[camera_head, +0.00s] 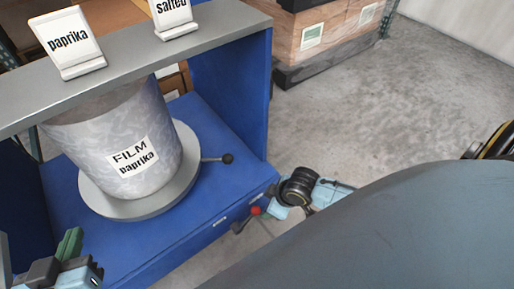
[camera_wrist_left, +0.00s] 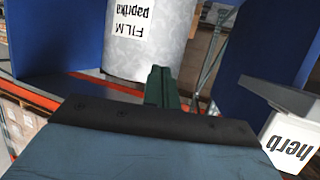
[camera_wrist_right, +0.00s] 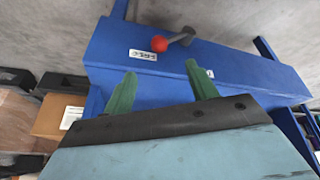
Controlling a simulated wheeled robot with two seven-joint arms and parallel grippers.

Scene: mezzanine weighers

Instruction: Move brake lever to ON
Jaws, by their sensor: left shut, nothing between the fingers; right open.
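A lever with a red ball knob (camera_head: 256,211) sticks out from the front edge of the blue stand (camera_head: 200,232). In the right wrist view the red knob (camera_wrist_right: 160,44) lies to the left of its grey pivot, beside a small white label (camera_wrist_right: 142,54) too small to read surely. A second label (camera_wrist_right: 210,73) is partly hidden behind a finger. My right gripper (camera_wrist_right: 160,69) is open, its green fingers apart and pointing toward the lever, with nothing between them. My left gripper (camera_head: 72,241) is shut and empty at the lower left, in front of the stand.
A film roll marked paprika (camera_head: 118,140) stands on a round grey plate (camera_head: 187,178) with a black-knobbed handle (camera_head: 228,158). A grey shelf (camera_head: 110,67) with name cards crosses above. Wooden crates (camera_head: 322,35) stand behind; the grey floor at right is open.

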